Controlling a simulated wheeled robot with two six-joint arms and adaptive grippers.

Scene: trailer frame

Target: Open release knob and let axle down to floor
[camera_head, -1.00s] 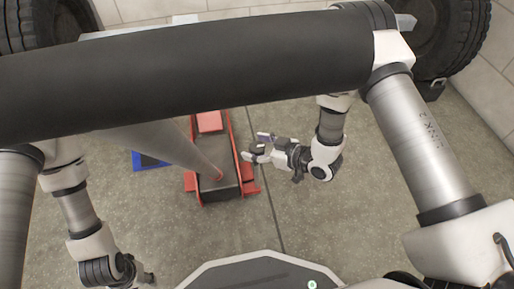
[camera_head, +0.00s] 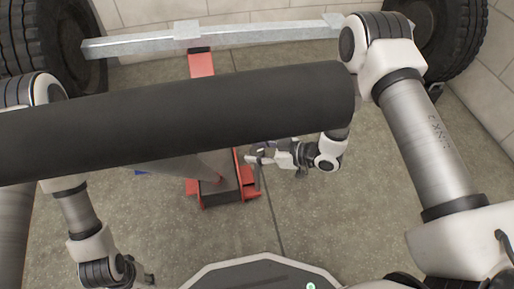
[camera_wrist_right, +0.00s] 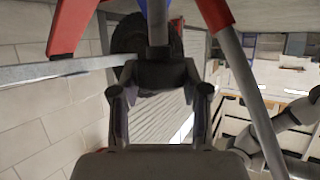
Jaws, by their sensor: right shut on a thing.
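The red jack (camera_head: 248,188) stands on the floor under the silver axle beam (camera_head: 260,38), its red lifting arm (camera_head: 202,63) reaching towards the beam. My right gripper (camera_head: 258,159) is low beside the jack's right side. In the right wrist view my right gripper (camera_wrist_right: 160,88) is shut on a dark piece, the release knob (camera_wrist_right: 159,73), on a grey rod. My left gripper (camera_head: 146,280) is at the bottom left, its fingers unclear. Whether the axle touches the floor is hidden.
Large black tyres stand at the left (camera_head: 45,45) and right (camera_head: 465,40) ends of the axle. A blue edge (camera_head: 141,171) shows left of the jack. Pale block walls close the back and right. The floor (camera_head: 300,225) right of the jack is clear.

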